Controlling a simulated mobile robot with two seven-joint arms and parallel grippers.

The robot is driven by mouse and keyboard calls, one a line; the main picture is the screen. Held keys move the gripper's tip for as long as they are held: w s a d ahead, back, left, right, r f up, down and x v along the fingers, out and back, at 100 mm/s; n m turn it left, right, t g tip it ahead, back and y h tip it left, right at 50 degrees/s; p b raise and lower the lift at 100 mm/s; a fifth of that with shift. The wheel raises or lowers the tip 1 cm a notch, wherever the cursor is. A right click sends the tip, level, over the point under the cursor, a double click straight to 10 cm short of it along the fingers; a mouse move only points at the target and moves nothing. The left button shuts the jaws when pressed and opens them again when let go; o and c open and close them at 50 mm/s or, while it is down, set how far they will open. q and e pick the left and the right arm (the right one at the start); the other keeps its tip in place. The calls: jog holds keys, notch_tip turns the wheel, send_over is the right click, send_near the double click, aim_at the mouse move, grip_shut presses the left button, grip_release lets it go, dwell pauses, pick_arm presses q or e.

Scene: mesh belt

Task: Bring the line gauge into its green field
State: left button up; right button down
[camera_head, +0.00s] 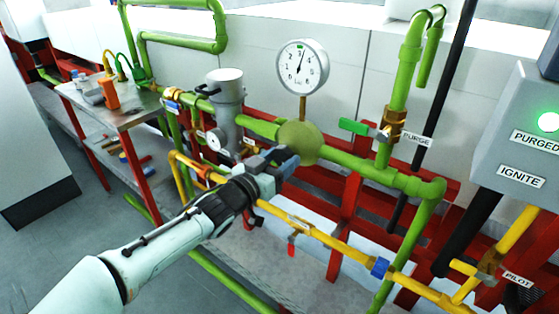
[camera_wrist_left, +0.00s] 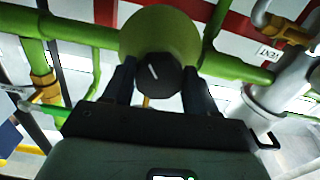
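The line gauge (camera_head: 302,66) is a round white dial on a brass stem above the green pipe. A small green patch shows at the top of its face. Its dark needle points nearly straight up, leaning slightly right; whether its tip lies within the green is too small to tell. Below it sits a round olive-green regulator body (camera_head: 300,142). In the left wrist view a dark knob (camera_wrist_left: 158,75) with a white mark stands in front of this body. My left gripper (camera_wrist_left: 160,82) has a finger on each side of the knob, seemingly touching it. My right gripper is out of view.
A green-handled PURGE valve (camera_head: 355,127) is right of the regulator. A grey cylinder (camera_head: 225,90) stands left of it. A yellow pipe (camera_head: 335,243) runs below. A grey box (camera_head: 520,130) with a lit green lamp is at right. A side table (camera_head: 120,118) holds tools.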

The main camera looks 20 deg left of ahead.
pick_arm(q)
jog(key=c, duration=0.4)
jog(key=shift+f+m, duration=0.1)
jog(key=shift+m, duration=0.9)
jog(key=shift+c, duration=0.2)
jog(key=shift+m+b, duration=0.5)
jog(key=shift+m, duration=0.7)
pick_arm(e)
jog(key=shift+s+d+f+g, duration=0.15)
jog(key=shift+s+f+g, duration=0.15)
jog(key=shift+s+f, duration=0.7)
pick_arm(q)
jog(key=o, duration=1)
jog(key=shift+o, duration=0.2)
